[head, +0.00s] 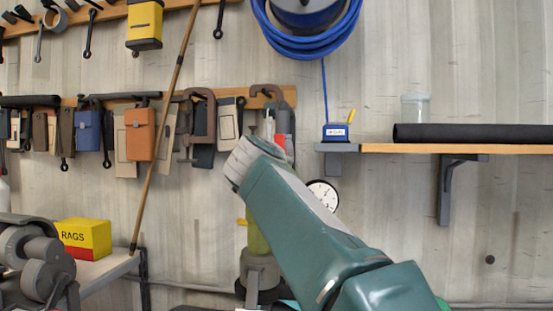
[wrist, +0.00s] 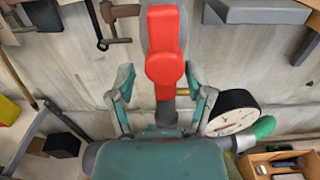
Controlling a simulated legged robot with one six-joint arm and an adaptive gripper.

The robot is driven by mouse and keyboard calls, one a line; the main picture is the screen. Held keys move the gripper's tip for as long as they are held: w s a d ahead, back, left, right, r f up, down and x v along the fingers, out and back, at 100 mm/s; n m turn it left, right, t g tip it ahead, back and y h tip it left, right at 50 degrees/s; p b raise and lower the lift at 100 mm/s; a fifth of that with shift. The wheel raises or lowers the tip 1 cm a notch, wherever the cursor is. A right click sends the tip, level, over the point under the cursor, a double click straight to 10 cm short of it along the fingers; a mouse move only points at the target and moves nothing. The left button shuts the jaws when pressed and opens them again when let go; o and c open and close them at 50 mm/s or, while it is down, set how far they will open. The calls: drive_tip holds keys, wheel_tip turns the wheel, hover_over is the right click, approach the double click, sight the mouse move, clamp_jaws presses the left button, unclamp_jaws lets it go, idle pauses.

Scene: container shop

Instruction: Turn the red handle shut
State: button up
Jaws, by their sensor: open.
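The red handle (wrist: 165,45) stands in the middle of the wrist view, its rounded lower hub and stem running down toward my gripper. My gripper (wrist: 159,76) is open, with one finger on each side of the handle's lower part. A gap shows between each finger and the red surface, and neither finger is seen touching it. In the head view only a small red part of the handle (head: 280,143) shows beyond the end of my arm, which hides most of the rest. The valve body under the handle is largely hidden.
A round white gauge (head: 323,194) sits close to the right of my gripper. Clamps and tools hang on a wall rail (head: 288,97) behind. A shelf (head: 470,148) juts out at the right. A yellow rags box (head: 84,238) stands on a bench at the left.

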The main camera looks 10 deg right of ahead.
drive_tip(key=shift+w+d, duration=0.35)
drive_tip(key=shift+w, duration=0.05)
clamp_jaws()
drive_tip(key=n, duration=0.5)
drive_tip(key=shift+d, duration=0.1)
drive_tip(key=n, duration=0.4)
drive_tip(key=shift+s, duration=0.1)
drive_tip(key=n, duration=0.5)
drive_tip(key=shift+d+r, duration=0.1)
drive_tip(key=shift+n, duration=1.9)
